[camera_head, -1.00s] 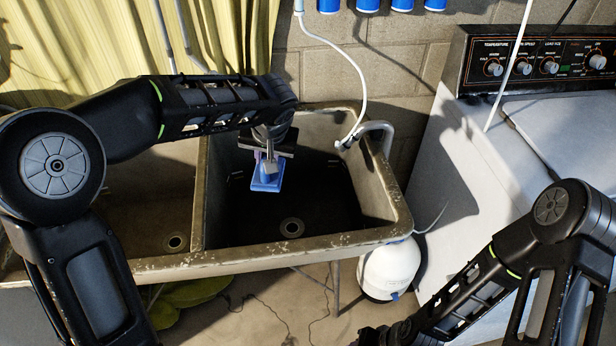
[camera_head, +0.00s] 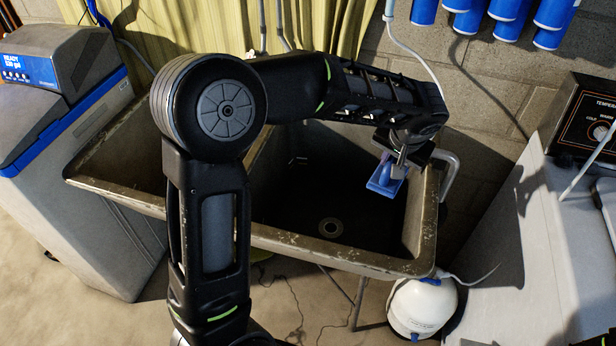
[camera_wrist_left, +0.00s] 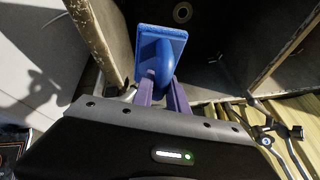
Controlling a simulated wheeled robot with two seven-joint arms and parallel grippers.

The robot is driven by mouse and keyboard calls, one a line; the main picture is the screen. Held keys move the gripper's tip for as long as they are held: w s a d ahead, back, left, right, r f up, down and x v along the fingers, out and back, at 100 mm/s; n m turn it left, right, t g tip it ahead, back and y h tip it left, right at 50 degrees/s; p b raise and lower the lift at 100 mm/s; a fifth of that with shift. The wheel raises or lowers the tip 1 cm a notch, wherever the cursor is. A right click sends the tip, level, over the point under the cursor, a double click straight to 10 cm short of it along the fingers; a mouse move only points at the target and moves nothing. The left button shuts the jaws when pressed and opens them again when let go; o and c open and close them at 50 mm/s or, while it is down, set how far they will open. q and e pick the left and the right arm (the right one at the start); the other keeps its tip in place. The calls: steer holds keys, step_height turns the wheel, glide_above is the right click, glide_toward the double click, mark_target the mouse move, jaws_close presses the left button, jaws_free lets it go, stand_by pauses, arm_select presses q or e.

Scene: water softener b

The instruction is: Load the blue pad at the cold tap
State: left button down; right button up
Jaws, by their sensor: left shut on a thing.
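My left gripper (camera_head: 397,166) is shut on the blue pad (camera_head: 382,184). It holds the pad above the right basin of the sink (camera_head: 340,262), close to the basin's right side. In the left wrist view the blue pad (camera_wrist_left: 160,45) has a flat plate and a rounded grip, with the purple fingers (camera_wrist_left: 163,90) at the grip. The tap (camera_head: 450,172) is a curved grey pipe at the sink's right rim, just right of the gripper. The tap's detail is partly hidden by my left arm. My right gripper is not in view.
A grey water softener (camera_head: 75,150) with a blue display stands at left. A washing machine (camera_head: 570,230) is at right. A white tank (camera_head: 422,305) stands under the sink's right corner. Blue cylinders (camera_head: 510,12) hang on the wall. The basin below the pad looks empty.

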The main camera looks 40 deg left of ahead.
arm_select(q)
steer(key=s+a+f+n+b, duration=0.1)
steer(key=s+a+f+b, duration=0.1)
steer(key=a, duration=0.4)
steer(key=s+a+f+n+y+b, duration=0.1)
steer(key=s+a+f+b, duration=0.2)
steer(key=a, duration=0.3)
steer(key=s+a+f+n+g+b, duration=0.1)
steer(key=s+a+f+b, duration=0.2)
steer(key=a+f+b, duration=0.1)
steer(key=shift+s+a+f+n, duration=0.25)
steer(key=shift+a+n, duration=0.15)
steer(key=shift+a, duration=0.5)
steer(key=shift+r, duration=0.1)
steer(key=w+a+f+p, duration=0.3)
steer(key=w+a, duration=0.5)
steer(key=w, duration=0.3)
steer(key=shift+a+p, duration=0.15)
steer(key=shift+p, duration=0.55)
